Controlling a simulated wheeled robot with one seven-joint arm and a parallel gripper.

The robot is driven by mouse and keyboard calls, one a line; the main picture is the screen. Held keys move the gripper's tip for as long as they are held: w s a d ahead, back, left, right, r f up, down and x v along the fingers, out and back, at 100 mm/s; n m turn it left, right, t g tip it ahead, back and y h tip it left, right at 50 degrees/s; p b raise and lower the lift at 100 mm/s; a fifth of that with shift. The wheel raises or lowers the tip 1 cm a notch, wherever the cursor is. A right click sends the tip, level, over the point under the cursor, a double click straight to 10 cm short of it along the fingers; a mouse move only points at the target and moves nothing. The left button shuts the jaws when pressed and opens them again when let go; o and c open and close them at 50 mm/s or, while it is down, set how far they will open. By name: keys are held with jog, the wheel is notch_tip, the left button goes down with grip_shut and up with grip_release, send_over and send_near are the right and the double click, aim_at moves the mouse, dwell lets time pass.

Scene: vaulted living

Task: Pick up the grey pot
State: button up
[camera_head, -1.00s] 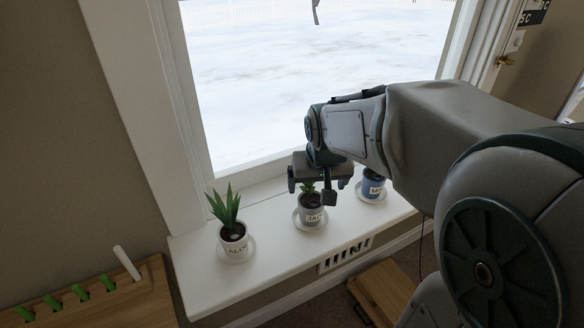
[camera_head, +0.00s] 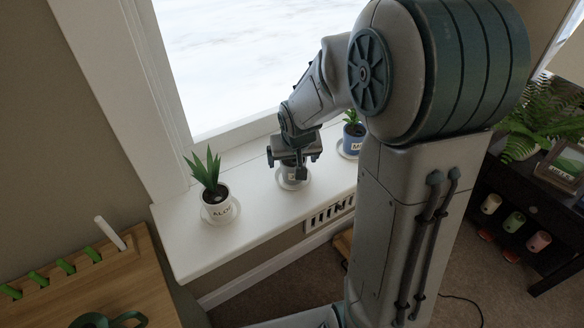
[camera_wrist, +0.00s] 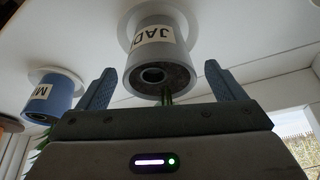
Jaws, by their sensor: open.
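The grey pot (camera_wrist: 160,50), with a white label starting "JA", stands on a white saucer (camera_wrist: 125,28) and holds a small green plant. It also shows in the head view (camera_head: 291,174), on the windowsill (camera_head: 250,222), partly covered by my gripper. My gripper (camera_head: 287,167) points down over the pot and is open. In the wrist view, its two fingers (camera_wrist: 162,88) are spread on either side of the pot's rim and plant, with gaps to the pot.
The window (camera_head: 230,60) is behind. A wooden table (camera_head: 130,280) is at lower left.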

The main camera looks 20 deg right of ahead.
jog(key=shift+x, duration=1.35)
jog(key=c, duration=1.1)
jog(key=shift+c, duration=0.9)
jog(key=shift+r, duration=0.15)
